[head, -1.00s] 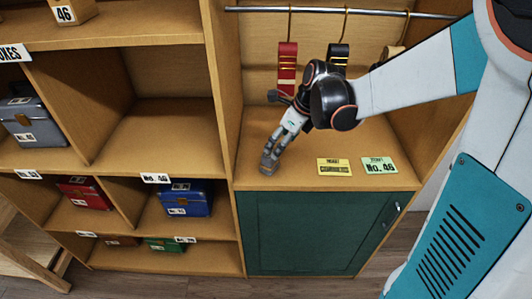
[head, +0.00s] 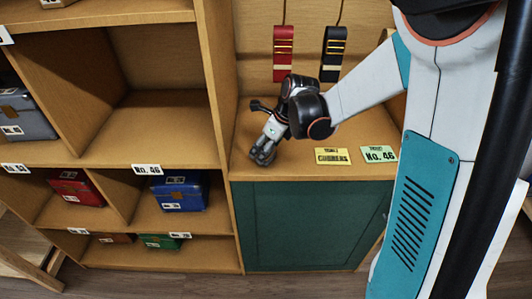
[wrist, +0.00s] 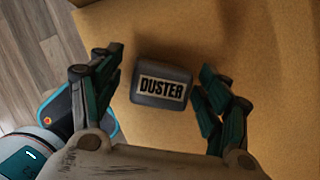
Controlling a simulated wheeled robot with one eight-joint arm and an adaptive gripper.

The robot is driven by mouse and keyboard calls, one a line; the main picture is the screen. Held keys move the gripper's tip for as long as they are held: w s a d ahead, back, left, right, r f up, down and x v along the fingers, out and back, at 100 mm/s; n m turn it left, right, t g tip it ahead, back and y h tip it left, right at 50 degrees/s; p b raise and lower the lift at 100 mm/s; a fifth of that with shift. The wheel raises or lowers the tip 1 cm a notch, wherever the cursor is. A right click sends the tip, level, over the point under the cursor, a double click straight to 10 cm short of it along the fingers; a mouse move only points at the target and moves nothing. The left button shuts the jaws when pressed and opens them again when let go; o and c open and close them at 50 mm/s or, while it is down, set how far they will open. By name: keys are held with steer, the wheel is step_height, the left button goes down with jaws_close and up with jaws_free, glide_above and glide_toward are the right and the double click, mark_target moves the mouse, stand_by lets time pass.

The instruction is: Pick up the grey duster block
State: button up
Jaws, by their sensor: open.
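The grey duster block (wrist: 162,86) lies on the wooden shelf, its "DUSTER" label facing up in the wrist view. My gripper (wrist: 160,75) is open above it, with one finger on each side of the block. Clear gaps show between the block and both fingers, the right finger being closer. In the head view my gripper (head: 262,152) is low over the left front part of the shelf. The block is hidden behind it there.
Red (head: 283,53) and black (head: 331,53) tags hang behind. A compartment divider (head: 218,90) stands at left; a green cabinet door (head: 310,225) is below.

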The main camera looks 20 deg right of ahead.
mark_target(266, 142)
steer(key=shift+c, duration=0.6)
steer(key=c, duration=1.2)
steer(key=shift+r, duration=0.2)
step_height(266, 142, up, 20)
steer(key=p, duration=0.6)
steer(key=shift+f+p, duration=0.1)
steer(key=shift+p, duration=0.25)
steer(key=o, duration=0.5)
steer(key=shift+c, duration=1.1)
steer(key=shift+s+f, duration=0.1)
